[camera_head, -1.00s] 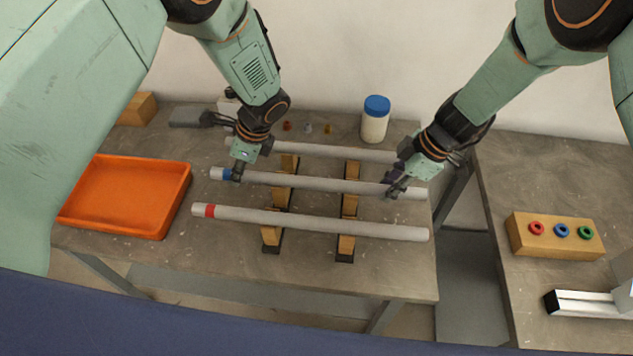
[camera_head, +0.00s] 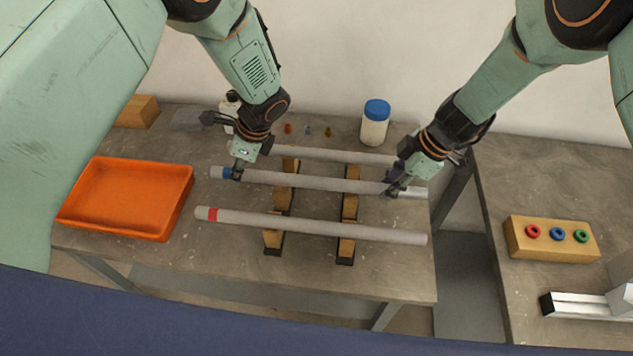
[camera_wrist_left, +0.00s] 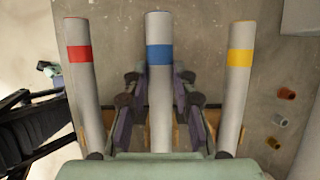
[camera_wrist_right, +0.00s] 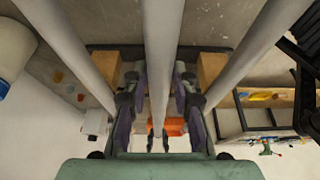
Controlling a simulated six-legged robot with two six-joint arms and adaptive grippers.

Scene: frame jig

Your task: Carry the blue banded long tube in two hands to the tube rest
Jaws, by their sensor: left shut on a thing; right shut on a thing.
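The blue banded long tube (camera_head: 310,183) is grey and lies across two wooden stands, between two other long tubes. Its blue band is at its left end in the head view and shows clearly in the left wrist view (camera_wrist_left: 159,54). My left gripper (camera_head: 236,175) is shut on this tube close to the blue band. My right gripper (camera_head: 395,190) is shut on it near its right end. In the right wrist view the tube (camera_wrist_right: 160,60) runs between the fingers. I cannot tell whether the tube is lifted clear of the stands.
A red banded tube (camera_head: 310,226) lies in front and a yellow banded tube (camera_wrist_left: 236,85) behind. An orange tray (camera_head: 125,200) is at left. A white jar with blue lid (camera_head: 375,122) stands behind. A wooden block with coloured rings (camera_head: 552,238) sits on the right table.

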